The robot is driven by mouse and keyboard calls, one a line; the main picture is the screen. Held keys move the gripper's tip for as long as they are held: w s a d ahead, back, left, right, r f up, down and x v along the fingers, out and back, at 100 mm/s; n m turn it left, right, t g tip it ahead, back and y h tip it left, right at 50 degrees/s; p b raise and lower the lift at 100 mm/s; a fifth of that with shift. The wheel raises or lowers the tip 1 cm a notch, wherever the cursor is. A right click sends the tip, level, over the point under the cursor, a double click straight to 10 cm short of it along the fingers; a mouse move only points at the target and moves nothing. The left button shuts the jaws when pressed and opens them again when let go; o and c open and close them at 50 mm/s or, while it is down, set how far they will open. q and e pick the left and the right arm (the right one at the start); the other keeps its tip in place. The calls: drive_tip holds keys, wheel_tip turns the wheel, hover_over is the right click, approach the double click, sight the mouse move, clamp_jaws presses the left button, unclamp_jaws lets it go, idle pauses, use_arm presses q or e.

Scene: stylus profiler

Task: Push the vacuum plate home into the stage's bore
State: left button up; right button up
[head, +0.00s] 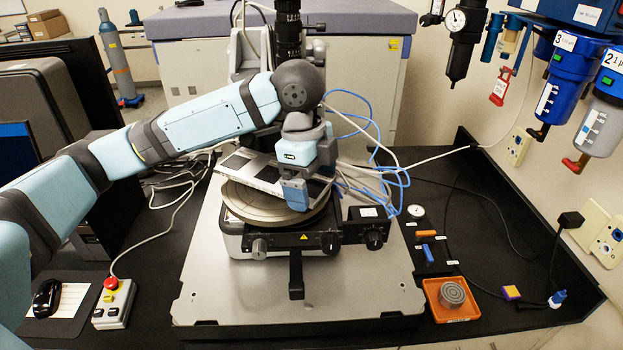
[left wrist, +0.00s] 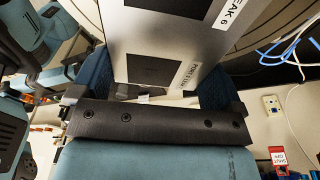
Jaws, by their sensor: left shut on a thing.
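The vacuum plate (head: 267,174) is a flat silver plate with dark square patches, above the round stage (head: 245,204) in the head view. My left gripper (head: 296,193) is shut on its near right end. In the left wrist view the vacuum plate (left wrist: 178,35), with white labels, lies between the blue fingers of my left gripper (left wrist: 155,92). The plate covers the middle of the stage, so the bore is hidden. I cannot tell whether its underside touches the stage. My right gripper is not in view.
A dark upright column (head: 288,30) stands behind the stage. Blue tubes (head: 385,165) and white cables loop close to its right. An orange tray (head: 437,306) holding a grey ringed disc sits at right. A red-button control box (head: 113,304) is at left. The base plate's front (head: 300,325) is clear.

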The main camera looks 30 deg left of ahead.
use_arm(q)
drive_tip(key=shift+f, duration=0.25)
idle(0.6)
drive_tip(key=shift+f, duration=0.35)
drive_tip(key=shift+f, duration=0.2)
idle(0.8)
drive_tip(key=shift+r, duration=0.15)
drive_tip(key=shift+r, duration=0.7)
drive_tip(key=o, duration=0.6)
drive_tip(key=shift+c, duration=0.2)
drive_tip(key=c, duration=0.6)
drive_tip(key=shift+o, duration=0.2)
